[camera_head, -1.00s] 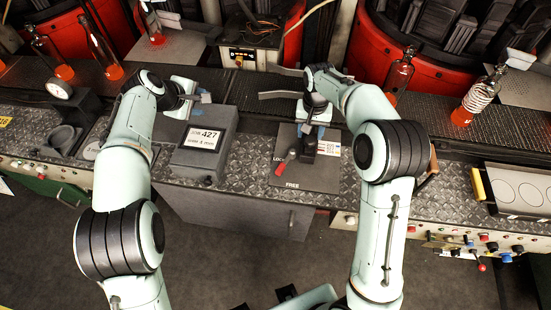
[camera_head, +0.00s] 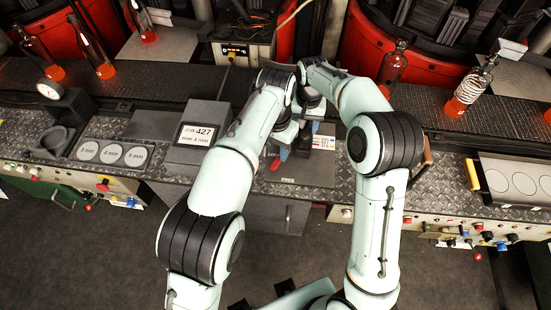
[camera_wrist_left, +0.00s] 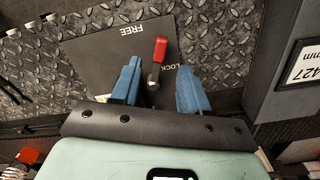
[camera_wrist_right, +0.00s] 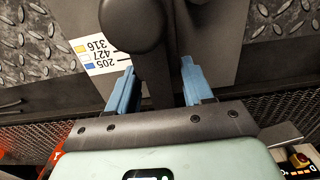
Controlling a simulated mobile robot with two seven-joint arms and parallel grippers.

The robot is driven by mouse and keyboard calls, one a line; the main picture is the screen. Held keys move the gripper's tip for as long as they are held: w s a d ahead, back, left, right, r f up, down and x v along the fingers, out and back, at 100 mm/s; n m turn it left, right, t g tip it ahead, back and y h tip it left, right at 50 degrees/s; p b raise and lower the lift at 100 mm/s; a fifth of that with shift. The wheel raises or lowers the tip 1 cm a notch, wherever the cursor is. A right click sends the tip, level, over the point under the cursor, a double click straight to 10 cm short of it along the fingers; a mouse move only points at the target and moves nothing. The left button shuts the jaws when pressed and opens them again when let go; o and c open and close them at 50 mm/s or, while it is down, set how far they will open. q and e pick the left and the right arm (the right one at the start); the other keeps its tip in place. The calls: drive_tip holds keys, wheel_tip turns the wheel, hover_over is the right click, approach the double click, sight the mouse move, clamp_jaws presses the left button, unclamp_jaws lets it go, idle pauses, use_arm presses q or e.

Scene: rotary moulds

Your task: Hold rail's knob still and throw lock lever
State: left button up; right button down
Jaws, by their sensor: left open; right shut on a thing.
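The lock lever (camera_wrist_left: 160,50) has a red grip and a metal pivot. It stands on a dark plate (camera_wrist_left: 100,60) marked FREE and LOCK. In the head view its red tip (camera_head: 275,164) shows just below my left gripper (camera_head: 281,150). My left gripper (camera_wrist_left: 159,66) is open, with one blue finger on each side of the lever. The rail's dark round knob (camera_wrist_right: 132,25) shows in the right wrist view. My right gripper (camera_wrist_right: 158,66) is shut on its dark stem, mostly hidden by my arms in the head view.
A label card (camera_wrist_right: 92,48) with 205, 427 and 316 lies beside the knob. A display box (camera_head: 197,135) reading 427 stands left of the plate. Bottles (camera_head: 392,68) stand along the conveyor behind. My two forearms are close together over the plate.

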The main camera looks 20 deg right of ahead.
sight(275, 163)
use_arm(q)
wheel_tip(275, 163, down, 6)
drive_tip(key=shift+f, duration=0.1)
clamp_jaws()
